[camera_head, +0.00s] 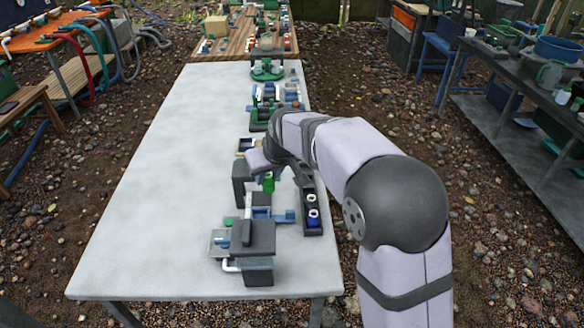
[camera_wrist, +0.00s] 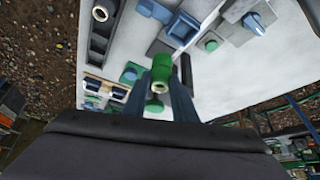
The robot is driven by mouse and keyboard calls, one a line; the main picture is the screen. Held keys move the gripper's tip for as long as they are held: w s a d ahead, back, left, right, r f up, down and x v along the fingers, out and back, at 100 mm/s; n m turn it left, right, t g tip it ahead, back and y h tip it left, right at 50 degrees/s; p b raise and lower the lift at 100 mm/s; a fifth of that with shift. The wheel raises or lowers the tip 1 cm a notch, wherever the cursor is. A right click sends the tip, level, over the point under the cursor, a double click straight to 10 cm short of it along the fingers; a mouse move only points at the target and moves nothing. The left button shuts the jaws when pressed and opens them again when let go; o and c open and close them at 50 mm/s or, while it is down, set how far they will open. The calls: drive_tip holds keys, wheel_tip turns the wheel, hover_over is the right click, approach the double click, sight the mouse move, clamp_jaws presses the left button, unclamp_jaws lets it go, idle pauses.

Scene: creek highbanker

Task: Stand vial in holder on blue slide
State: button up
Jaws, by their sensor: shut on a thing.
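A green vial (camera_head: 268,184) hangs upright or nearly so below my gripper (camera_head: 267,172), above the table. In the wrist view the green vial (camera_wrist: 186,70) shows at the fingertips of my gripper (camera_wrist: 174,78), which is shut on it. The blue slide (camera_head: 262,212) sits on the table just nearer the camera than the vial, with a blue part reaching right. In the wrist view the blue slide (camera_wrist: 184,24) is beyond the fingertips, and the vial is apart from it.
A dark rack (camera_head: 313,217) with white-ringed and blue pieces stands right of the slide. More blue and green fixtures stand farther back. The table's left side (camera_head: 160,180) is clear.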

drive_tip(key=shift+n+y, duration=0.3)
drive_tip(key=shift+n, duration=0.3)
drive_tip(key=shift+s+a+f+b, duration=0.4)
drive_tip(key=shift+a+f+b, duration=0.05)
drive_tip(key=shift+f+b, duration=0.3)
drive_tip(key=shift+s+a+f+b, duration=0.35)
drive_tip(key=shift+a+f+b, duration=0.15)
drive_tip(key=shift+f+b, duration=0.25)
drive_tip(key=shift+s+a+f+b, duration=0.4)
drive_tip(key=shift+a+f+b, duration=0.05)
drive_tip(key=shift+f+b, duration=0.3)
drive_tip(key=shift+f, duration=0.1)
drive_tip(key=shift+f+b, duration=0.4)
drive_tip(key=shift+f, duration=0.25)
drive_tip(key=shift+f, duration=0.25)
drive_tip(key=shift+f, duration=0.3)
drive_tip(key=shift+f+b, duration=0.5)
drive_tip(key=shift+f, duration=0.25)
idle(0.8)
